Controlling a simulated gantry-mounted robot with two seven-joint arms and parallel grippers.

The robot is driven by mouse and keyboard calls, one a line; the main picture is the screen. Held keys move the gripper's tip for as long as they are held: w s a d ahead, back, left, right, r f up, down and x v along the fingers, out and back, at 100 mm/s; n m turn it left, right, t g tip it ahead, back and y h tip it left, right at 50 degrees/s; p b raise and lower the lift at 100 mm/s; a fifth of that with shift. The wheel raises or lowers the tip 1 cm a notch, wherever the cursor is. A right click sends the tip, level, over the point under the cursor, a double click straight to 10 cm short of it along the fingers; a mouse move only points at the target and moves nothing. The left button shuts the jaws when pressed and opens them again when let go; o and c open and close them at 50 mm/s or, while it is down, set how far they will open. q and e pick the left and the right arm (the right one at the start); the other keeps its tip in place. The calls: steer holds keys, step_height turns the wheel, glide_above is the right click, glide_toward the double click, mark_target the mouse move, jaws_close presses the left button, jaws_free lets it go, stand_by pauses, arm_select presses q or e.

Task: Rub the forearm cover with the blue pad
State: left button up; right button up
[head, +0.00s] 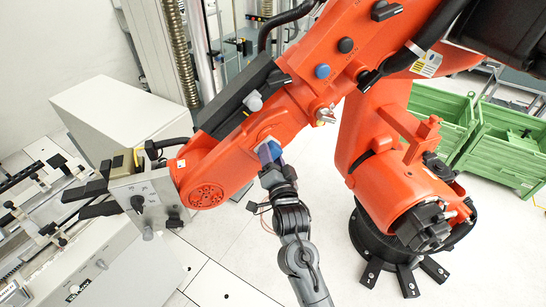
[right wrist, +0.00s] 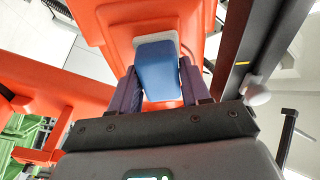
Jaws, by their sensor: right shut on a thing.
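The blue pad (head: 269,152) is held between the fingers of my right gripper (head: 274,164), with its far end against or very close to the side of the orange forearm (head: 228,160). In the right wrist view the blue pad (right wrist: 158,72) sits between the two fingers of the right gripper (right wrist: 160,92). A pale grey piece (right wrist: 158,41) shows at the pad's far end, against the orange forearm cover (right wrist: 112,25). I cannot tell whether pad and cover touch. My left gripper is not in view.
A black beam (head: 240,97) with a grey knob runs along the forearm's upper edge. The orange robot's base (head: 385,245) stands at right. Green crates (head: 505,150) stand behind it. A grey box-shaped tool (head: 148,192) with black fingers is on the forearm's left end.

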steer(key=a+p+v, duration=0.1)
steer(key=v, duration=0.5)
steer(key=shift+s+a+r, duration=0.2)
steer(key=shift+s+a, duration=0.1)
steer(key=shift+v, duration=1.45)
steer(key=shift+d+r, duration=0.1)
steer(key=shift+d, duration=0.1)
